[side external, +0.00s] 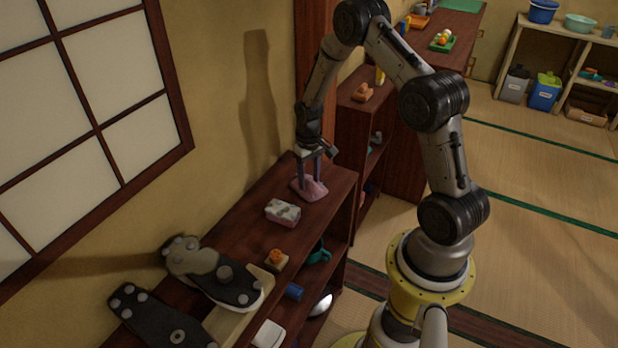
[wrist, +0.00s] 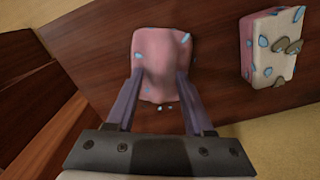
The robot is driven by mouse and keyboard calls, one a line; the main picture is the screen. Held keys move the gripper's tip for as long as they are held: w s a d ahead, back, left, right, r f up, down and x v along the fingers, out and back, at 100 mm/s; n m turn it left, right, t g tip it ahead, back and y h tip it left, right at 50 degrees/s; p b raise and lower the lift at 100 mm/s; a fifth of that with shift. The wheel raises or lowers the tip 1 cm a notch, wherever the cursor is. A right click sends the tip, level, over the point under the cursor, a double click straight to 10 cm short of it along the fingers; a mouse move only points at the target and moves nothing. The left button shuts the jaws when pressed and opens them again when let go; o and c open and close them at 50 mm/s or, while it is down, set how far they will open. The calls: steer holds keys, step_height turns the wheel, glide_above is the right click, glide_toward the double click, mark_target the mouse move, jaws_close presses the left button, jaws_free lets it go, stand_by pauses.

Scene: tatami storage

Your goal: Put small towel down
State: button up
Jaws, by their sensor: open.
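The small towel (side external: 312,188) is a crumpled pink cloth lying on the dark wooden shelf top near its far end. In the wrist view the pink towel (wrist: 160,55) shows small blue spots and lies between and beyond my fingers. My gripper (side external: 316,178) points down right over the towel. In the wrist view my gripper (wrist: 156,88) has its two fingers apart, with the fingertips at the towel's sides. I cannot tell whether the fingertips touch the cloth.
A pink and white spotted block (side external: 283,212) lies on the same shelf (side external: 250,218), nearer the camera; the wrist view shows this block (wrist: 272,47) at right. An orange-topped item (side external: 276,260) and dark sandals (side external: 215,275) are further along. The wall borders the left side.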

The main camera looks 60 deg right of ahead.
steer(key=w+a+r+n+t, duration=0.1)
steer(key=a+r, duration=0.2)
steer(key=r, duration=0.9)
steer(key=a+r+n+t, duration=0.1)
steer(key=a+r, duration=0.2)
steer(key=r, duration=0.9)
steer(key=s+a+r+n+t, duration=0.1)
steer(key=s+a+r+t, duration=0.1)
steer(key=s+a+r, duration=0.5)
steer(key=s+a, duration=0.3)
steer(key=s, duration=0.4)
steer(key=s+a+n+t, duration=0.1)
steer(key=s+a, duration=0.2)
steer(key=s, duration=0.5)
steer(key=shift+f+n+t, duration=0.3)
